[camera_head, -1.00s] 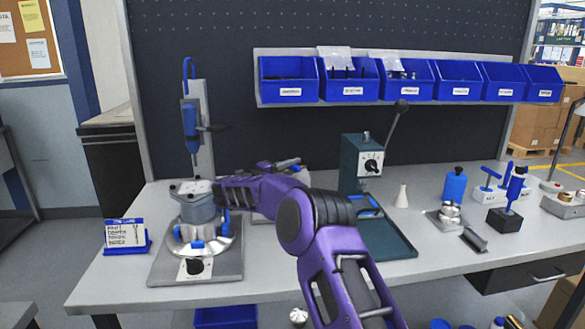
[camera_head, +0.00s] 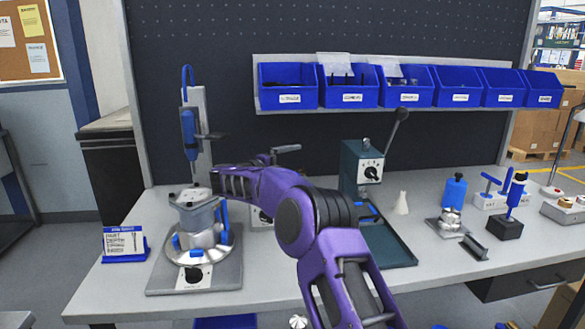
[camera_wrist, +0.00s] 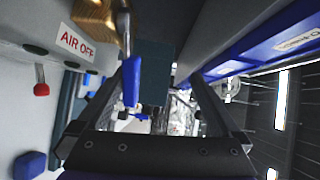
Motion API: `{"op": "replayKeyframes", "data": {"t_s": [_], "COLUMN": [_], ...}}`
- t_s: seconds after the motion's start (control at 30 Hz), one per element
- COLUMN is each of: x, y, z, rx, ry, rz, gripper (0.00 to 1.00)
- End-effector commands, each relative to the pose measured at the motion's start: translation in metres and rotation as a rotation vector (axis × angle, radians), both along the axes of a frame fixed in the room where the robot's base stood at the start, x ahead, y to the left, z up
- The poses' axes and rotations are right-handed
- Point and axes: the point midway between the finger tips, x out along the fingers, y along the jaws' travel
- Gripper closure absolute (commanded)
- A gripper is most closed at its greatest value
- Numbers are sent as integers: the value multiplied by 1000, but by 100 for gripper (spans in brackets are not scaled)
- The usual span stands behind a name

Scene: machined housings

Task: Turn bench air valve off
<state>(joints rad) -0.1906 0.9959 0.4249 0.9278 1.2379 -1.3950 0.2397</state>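In the wrist view, the valve has a brass body (camera_wrist: 98,14) at the top left and a blue lever handle (camera_wrist: 132,82). A white "AIR OFF" label (camera_wrist: 77,42) is beside it. My gripper (camera_wrist: 163,82) is open, its two dark fingers wide apart. The blue handle lies between them, close to the left finger; I cannot tell whether they touch. In the head view, my purple forearm hides the valve, and a grey part that looks like my gripper (camera_head: 286,149) shows above the forearm.
A teal press (camera_head: 352,168) with a long lever stands to the right, a tray (camera_head: 388,243) before it. A round fixture (camera_head: 215,268) with a metal housing is at the left. Blue bins (camera_head: 345,93) hang behind. A red-tipped lever (camera_wrist: 41,88) shows in the wrist view.

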Motion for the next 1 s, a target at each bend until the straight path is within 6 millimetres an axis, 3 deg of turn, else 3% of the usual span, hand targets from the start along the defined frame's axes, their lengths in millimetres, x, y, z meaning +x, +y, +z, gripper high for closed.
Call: {"op": "replayKeyframes", "data": {"t_s": [0.03,0.2,0.4,0.43,1.0], "x": [1,1,0,-3,-25], "y": [0,1,2,2,25], "z": [66,74,75,14,12], "rx": [-40,-41,-41,43,42], "ry": [-101,-99,-99,15,15], "rz": [10,11,11,-12,-17], "gripper": [44,44,44,46,50]}}
